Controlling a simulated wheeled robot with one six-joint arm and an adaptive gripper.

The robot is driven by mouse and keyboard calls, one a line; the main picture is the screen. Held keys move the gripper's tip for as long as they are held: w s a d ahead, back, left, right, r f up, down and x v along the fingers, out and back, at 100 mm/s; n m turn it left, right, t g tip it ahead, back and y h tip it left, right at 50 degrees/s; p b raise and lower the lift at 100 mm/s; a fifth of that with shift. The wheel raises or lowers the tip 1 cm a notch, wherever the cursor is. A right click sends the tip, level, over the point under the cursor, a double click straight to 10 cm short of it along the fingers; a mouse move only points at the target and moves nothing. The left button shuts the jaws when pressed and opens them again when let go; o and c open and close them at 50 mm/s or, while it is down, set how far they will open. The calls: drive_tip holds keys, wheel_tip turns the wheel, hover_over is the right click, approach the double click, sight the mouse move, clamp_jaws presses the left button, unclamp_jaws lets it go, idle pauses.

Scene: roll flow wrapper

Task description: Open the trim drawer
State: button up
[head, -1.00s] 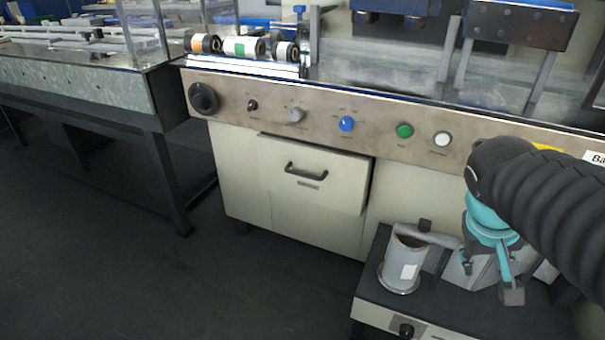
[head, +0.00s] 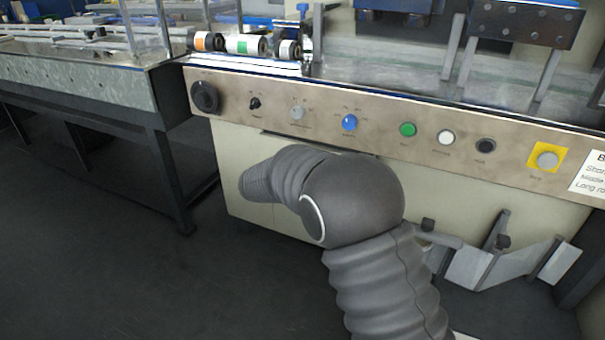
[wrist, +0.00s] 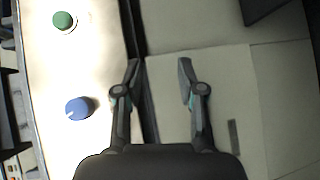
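The trim drawer is a cream panel under the control strip; in the head view my arm covers most of its front (head: 264,149). In the wrist view its plain front (wrist: 222,78) lies right of a dark gap, with a small dark label plate (wrist: 233,138). Its black handle is hidden in both views now. My gripper (wrist: 158,66) is open and empty in the wrist view, one fingertip over the dark gap's edge and the other over the drawer front. I cannot tell whether it touches. In the head view the gripper is hidden behind my arm.
The control strip (head: 225,110) runs above the drawer with a blue knob (head: 349,123), a green button (head: 407,129) and a yellow-backed button (head: 547,160). Grey metal brackets (head: 485,262) stand at lower right. The floor (head: 110,250) at left is clear.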

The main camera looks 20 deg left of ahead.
drive_tip(key=s+a+f+n+t+y, duration=0.15)
drive_tip(key=a+f+t, duration=0.3)
drive_tip(key=a, duration=0.55)
drive_tip(key=s+a+f+n+t+y, duration=0.1)
drive_tip(key=s+a+f+n+t, duration=0.15)
drive_tip(key=a+f, duration=0.45)
drive_tip(key=shift+m, duration=0.4)
drive_tip(key=w+d+r, duration=0.1)
drive_tip(key=w, duration=0.3)
drive_tip(key=w+d+r, duration=0.1)
drive_tip(key=w+r, duration=0.1)
drive_tip(key=w, duration=0.2)
drive_tip(key=w+d+r+p, duration=0.1)
drive_tip(key=w+d, duration=0.1)
drive_tip(key=w, duration=0.2)
drive_tip(key=shift+r, duration=0.35)
clamp_jaws()
